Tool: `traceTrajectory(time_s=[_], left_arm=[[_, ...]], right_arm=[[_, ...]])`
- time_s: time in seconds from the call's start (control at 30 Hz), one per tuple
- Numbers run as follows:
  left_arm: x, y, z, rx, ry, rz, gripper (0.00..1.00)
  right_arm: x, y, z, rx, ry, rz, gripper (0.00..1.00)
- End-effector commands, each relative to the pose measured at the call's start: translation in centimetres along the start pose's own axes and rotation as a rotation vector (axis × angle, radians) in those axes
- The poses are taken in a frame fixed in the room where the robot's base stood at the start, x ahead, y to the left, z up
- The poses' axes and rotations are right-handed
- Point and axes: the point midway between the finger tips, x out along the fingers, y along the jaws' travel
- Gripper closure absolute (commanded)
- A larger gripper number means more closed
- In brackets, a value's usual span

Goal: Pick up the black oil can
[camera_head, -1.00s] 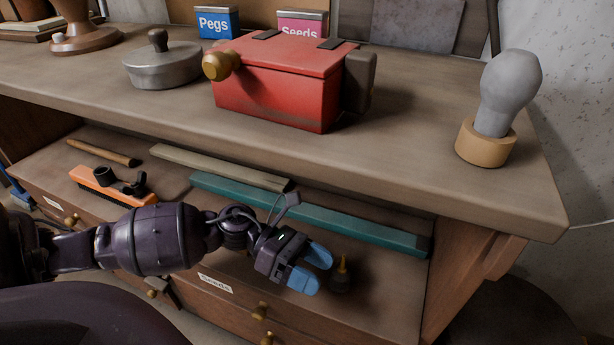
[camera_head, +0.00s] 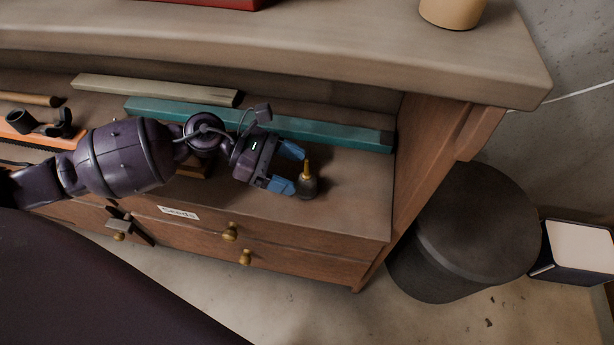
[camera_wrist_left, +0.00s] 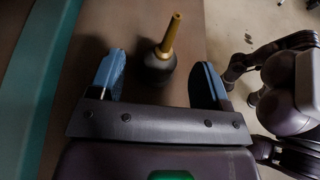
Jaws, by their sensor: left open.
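The black oil can (camera_head: 308,187) stands upright on the lower shelf, with a brass-coloured spout pointing up. My left gripper (camera_head: 289,169) is open, and its blue fingertips are just to the left of the can in the head view. In the left wrist view the can (camera_wrist_left: 158,66) shows just beyond the fingertips, roughly midway between them, and the open gripper (camera_wrist_left: 163,78) holds nothing. My right gripper is not clearly in either view.
A teal bar (camera_head: 330,133) lies along the shelf behind the gripper, with a pale wooden strip (camera_head: 155,89) farther back. The bench top (camera_head: 300,50) overhangs the shelf. A wooden side panel (camera_head: 425,150) closes the right end. A dark round stool (camera_head: 470,230) stands beyond it.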

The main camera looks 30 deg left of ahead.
Motion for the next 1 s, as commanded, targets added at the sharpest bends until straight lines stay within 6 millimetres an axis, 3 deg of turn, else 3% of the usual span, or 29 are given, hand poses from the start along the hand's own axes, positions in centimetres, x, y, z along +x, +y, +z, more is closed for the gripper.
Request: traceTrajectory(time_s=[0.23,0.57,0.9,1.0], left_arm=[[3.3,-0.3,-0.2,-0.003,-0.002,-0.002,0.29],[3.8,-0.3,-0.1,-0.002,0.0,-0.001,0.29],[3.8,-0.3,-0.1,-0.002,0.0,-0.001,0.81],[3.8,-0.3,-0.1,-0.002,-0.001,-0.001,0.84]], right_arm=[[0.2,-0.1,0.3,0.006,0.013,-0.001,0.57],[0.2,0.0,0.0,0.011,0.028,0.003,0.57],[0.2,0.0,0.1,0.014,0.023,0.005,0.57],[0.2,0.0,0.1,0.014,0.022,0.005,0.57]])
